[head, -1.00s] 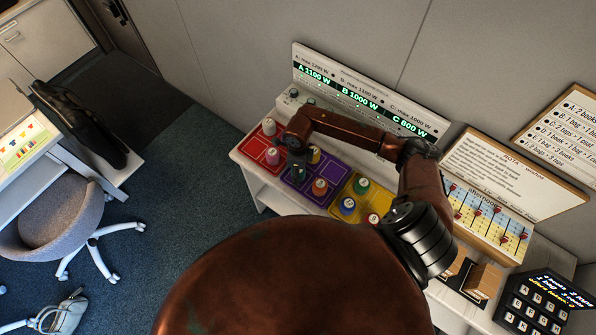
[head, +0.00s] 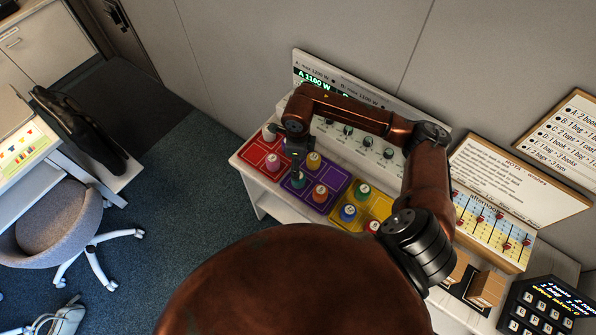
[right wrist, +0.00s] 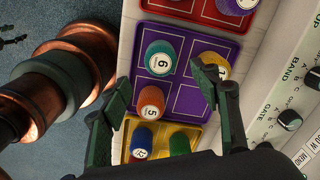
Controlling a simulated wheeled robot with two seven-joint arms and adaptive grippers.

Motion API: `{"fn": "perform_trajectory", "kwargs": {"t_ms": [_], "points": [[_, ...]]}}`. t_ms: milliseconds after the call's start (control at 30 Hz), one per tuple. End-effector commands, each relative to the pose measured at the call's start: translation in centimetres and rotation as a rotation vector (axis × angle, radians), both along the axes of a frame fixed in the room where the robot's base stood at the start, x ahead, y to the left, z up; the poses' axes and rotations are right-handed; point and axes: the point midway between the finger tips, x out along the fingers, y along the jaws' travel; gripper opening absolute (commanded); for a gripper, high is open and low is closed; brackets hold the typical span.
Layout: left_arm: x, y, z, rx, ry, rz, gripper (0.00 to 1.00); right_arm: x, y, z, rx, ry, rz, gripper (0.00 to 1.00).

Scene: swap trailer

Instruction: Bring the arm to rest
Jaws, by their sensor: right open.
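My right arm arches over the white bench (head: 248,184) in the head view. Its right gripper (head: 295,155) points down above the red and purple trays. In the right wrist view the right gripper (right wrist: 165,85) has its two fingers spread wide, with nothing held between them. Beyond the fingertips lie the purple tray (right wrist: 188,99) and a teal numbered cylinder (right wrist: 160,60). An orange cylinder (right wrist: 150,103) and a yellow cylinder (right wrist: 212,62) show near the fingers; whether the fingers clear them in height I cannot tell. My left gripper is not in view.
The red tray (head: 256,150) and yellow tray (head: 382,207) flank the purple one, also with cylinders. A panel with knobs (head: 348,129) stands behind, partly hidden by my arm. Brown boxes (head: 486,287) and a dark keypad (head: 545,312) are at right. Carpet at left is open before a chair (head: 50,222).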

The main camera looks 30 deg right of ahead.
Motion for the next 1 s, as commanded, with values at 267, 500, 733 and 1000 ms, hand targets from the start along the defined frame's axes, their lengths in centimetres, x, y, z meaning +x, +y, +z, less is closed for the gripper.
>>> {"fn": "perform_trajectory", "kwargs": {"t_ms": [267,500,733,1000], "points": [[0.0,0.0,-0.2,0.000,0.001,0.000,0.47,0.0,0.0,1.8,-0.001,0.001,0.000,0.57],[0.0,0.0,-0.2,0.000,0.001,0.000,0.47,0.0,0.0,1.8,-0.001,0.001,0.000,0.57],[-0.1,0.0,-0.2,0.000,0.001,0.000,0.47,0.0,0.0,1.7,-0.001,0.001,0.000,0.57],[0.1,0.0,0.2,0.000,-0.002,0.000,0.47,2.0,5.9,-0.6,0.191,-0.024,-0.022,0.57]]}}
